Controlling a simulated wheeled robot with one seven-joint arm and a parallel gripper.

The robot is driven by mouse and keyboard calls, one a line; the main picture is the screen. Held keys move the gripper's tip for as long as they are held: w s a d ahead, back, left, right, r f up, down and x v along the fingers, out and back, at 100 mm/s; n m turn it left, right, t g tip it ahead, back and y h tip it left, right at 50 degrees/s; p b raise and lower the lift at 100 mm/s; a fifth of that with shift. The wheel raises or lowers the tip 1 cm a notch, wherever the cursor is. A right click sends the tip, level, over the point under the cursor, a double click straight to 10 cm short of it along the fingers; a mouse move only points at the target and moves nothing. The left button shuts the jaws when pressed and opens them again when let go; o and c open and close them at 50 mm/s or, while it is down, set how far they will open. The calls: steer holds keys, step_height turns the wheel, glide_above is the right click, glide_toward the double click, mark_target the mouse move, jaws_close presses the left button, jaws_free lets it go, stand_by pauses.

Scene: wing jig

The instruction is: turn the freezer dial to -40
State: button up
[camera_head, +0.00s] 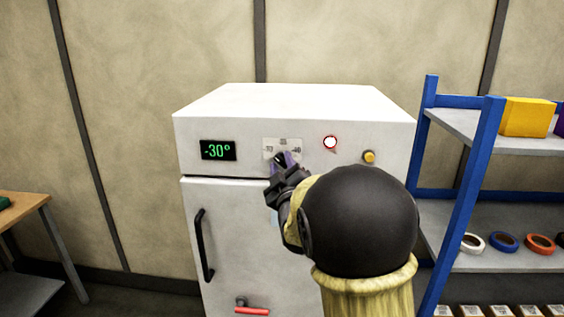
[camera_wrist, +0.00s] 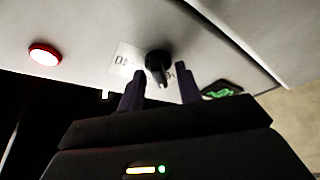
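The white freezer (camera_head: 250,190) stands against the wall, and its green display (camera_head: 218,150) reads -30°. The dial plate (camera_head: 297,151) shows marks, with -40 at its right end; my gripper hides much of the dial in the head view. In the wrist view the black dial (camera_wrist: 158,64) shows with its handle pointing down the picture, beside the plate printed 40 (camera_wrist: 126,58). My gripper (camera_wrist: 160,92) has its two purple fingers apart, one on each side of the dial handle's line. I cannot tell whether they touch it. It also shows in the head view (camera_head: 284,162).
A round red-rimmed light (camera_head: 330,142) and a yellow button (camera_head: 369,157) sit right of the dial. The freezer door has a black handle (camera_head: 203,245) and a red lever (camera_head: 252,310). A blue shelf rack (camera_head: 466,200) stands right, a wooden table (camera_head: 22,208) left.

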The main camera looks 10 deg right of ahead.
steer(key=shift+c, duration=0.2)
steer(key=c, duration=0.6)
steer(key=shift+o, duration=0.2)
